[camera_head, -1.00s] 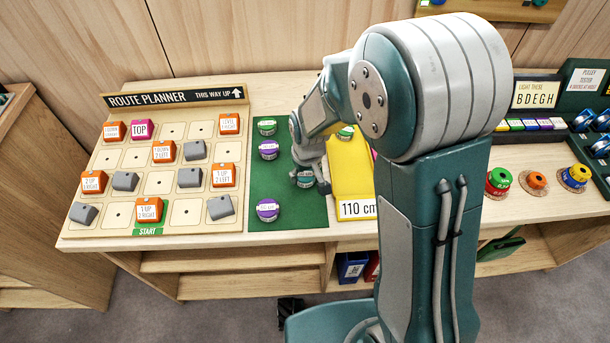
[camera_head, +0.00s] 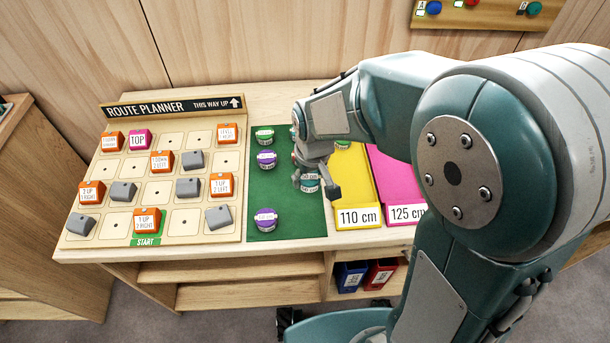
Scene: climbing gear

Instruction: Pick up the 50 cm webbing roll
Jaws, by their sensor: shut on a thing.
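My gripper (camera_head: 315,180) is over the right part of the green mat (camera_head: 282,215), shut on a teal webbing roll (camera_head: 308,184). A white label band runs round the roll, but its text is too small to read surely. The fingers hide part of the roll, and I cannot tell whether it is clear of the mat. Other rolls on the mat are a green one (camera_head: 264,136), a purple one (camera_head: 266,159) and another purple one (camera_head: 266,219).
The yellow tray (camera_head: 358,216) marked 110 cm and the pink tray (camera_head: 400,190) marked 125 cm lie right of the mat. The route planner board (camera_head: 112,221) with orange and grey blocks stands left. Blue (camera_head: 350,277) and red (camera_head: 381,275) bins sit below. My arm hides the right side.

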